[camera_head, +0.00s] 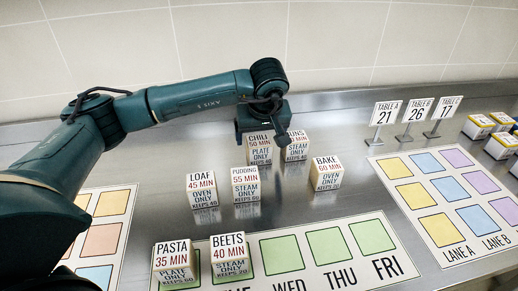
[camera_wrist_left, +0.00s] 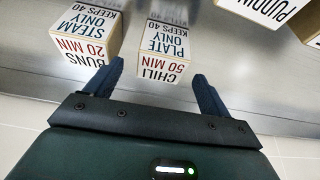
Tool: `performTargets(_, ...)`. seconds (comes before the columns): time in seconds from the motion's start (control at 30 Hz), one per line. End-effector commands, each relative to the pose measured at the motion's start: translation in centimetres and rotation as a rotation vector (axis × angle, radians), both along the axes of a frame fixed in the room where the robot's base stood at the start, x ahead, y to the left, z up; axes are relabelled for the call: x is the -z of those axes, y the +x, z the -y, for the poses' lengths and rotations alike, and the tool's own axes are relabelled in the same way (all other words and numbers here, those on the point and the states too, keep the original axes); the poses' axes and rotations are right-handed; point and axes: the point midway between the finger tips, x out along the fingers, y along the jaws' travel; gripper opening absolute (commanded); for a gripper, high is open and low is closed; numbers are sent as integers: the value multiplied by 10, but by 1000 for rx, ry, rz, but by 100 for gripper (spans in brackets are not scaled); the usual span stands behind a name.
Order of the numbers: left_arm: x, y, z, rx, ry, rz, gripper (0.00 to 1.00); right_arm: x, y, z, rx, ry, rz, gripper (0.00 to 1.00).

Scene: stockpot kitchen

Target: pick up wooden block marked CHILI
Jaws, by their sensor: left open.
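The wooden block marked CHILI (camera_head: 259,150) stands upright on the steel counter at the back of the block group in the head view. My left gripper (camera_head: 264,122) is right above and behind it, hiding part of its top. In the left wrist view the CHILI block (camera_wrist_left: 165,50) shows between and just beyond the two open fingers of my left gripper (camera_wrist_left: 160,82). The fingers appear empty; I cannot tell whether they touch the block. My right gripper is not in view.
The BUNS block (camera_wrist_left: 87,35) stands close beside the left finger in the wrist view. LOAF (camera_head: 202,190), PUDDING (camera_head: 246,185) and BAKE (camera_head: 326,173) blocks stand nearer the front. PASTA (camera_head: 174,265) and BEETS (camera_head: 230,257) sit on the day mat (camera_head: 400,262). A tiled wall is behind.

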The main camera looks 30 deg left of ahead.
Motion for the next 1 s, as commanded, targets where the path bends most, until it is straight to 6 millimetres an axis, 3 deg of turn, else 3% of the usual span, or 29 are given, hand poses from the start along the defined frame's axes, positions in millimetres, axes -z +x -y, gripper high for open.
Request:
performTargets(0.33,42,11,-11,-1,0,-3,82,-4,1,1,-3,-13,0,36)
performTargets(0.67,49,14,-13,0,0,0,81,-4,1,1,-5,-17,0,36)
performTargets(1.0,48,13,-13,0,0,0,53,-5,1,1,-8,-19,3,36)
